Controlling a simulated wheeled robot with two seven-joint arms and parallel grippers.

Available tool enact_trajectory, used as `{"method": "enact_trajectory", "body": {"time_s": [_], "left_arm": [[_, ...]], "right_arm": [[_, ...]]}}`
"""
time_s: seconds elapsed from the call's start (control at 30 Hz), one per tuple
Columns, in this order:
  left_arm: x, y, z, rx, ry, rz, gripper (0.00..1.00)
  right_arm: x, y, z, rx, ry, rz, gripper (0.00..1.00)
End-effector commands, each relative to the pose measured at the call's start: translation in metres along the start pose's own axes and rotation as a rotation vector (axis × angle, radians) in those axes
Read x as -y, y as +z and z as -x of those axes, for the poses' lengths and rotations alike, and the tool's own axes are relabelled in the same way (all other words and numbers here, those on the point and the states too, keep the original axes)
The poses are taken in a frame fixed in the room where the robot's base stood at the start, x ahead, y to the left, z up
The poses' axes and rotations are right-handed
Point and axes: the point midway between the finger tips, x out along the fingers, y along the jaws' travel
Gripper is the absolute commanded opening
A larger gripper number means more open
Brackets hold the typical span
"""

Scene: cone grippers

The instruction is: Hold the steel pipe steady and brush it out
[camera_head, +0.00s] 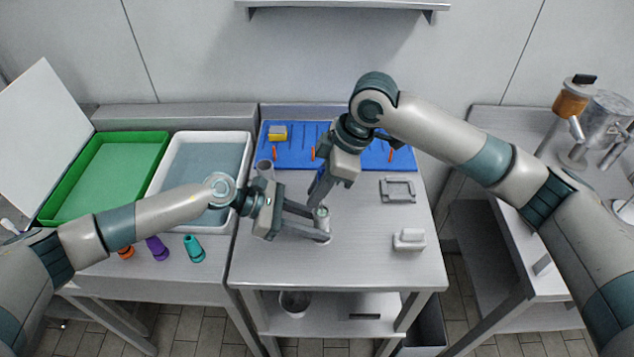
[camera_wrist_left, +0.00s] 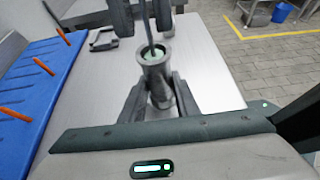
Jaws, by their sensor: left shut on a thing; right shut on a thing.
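The steel pipe (camera_head: 322,224) stands upright on the middle table in the head view; its open mouth shows in the left wrist view (camera_wrist_left: 156,68). My left gripper (camera_head: 318,226) is shut on the pipe from the left, one finger on each side. My right gripper (camera_head: 318,192) is above the pipe, shut on the brush, whose handle is mostly hidden. In the left wrist view a thin brush rod (camera_wrist_left: 149,32) runs down from between the right fingers into the pipe mouth, where something green shows. How deep the brush reaches is hidden.
A blue mat (camera_head: 290,157) with orange pegs lies at the back. A grey cup (camera_head: 264,168) stands left, a grey frame (camera_head: 398,189) and a white block (camera_head: 409,239) right. Green (camera_head: 58,200) and white (camera_head: 243,150) trays and coloured cones (camera_head: 194,248) are on the left table.

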Motion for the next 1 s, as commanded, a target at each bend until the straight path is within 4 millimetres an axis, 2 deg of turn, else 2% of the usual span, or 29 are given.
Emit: {"method": "enact_trajectory", "body": {"time_s": [0.2, 0.57, 0.77, 1.0], "left_arm": [[0.0, 0.0, 0.0, 0.0, 0.0, 0.0, 0.07], [0.0, 0.0, 0.0, 0.0, 0.0, 0.0, 0.07], [0.0, 0.0, 0.0, 0.0, 0.0, 0.0, 0.07], [0.0, 0.0, 0.0, 0.0, 0.0, 0.0, 0.07]], "right_arm": [[0.0, 0.005, -0.012, 0.0, 0.0, -0.002, 0.0], [0.0, 0.006, -0.014, 0.0, 0.0, -0.001, 0.0], [0.0, 0.004, -0.009, -0.001, 0.001, 0.0, 0.0], [0.0, -0.003, 0.006, -0.001, 0.001, 0.001, 0.0]]}}
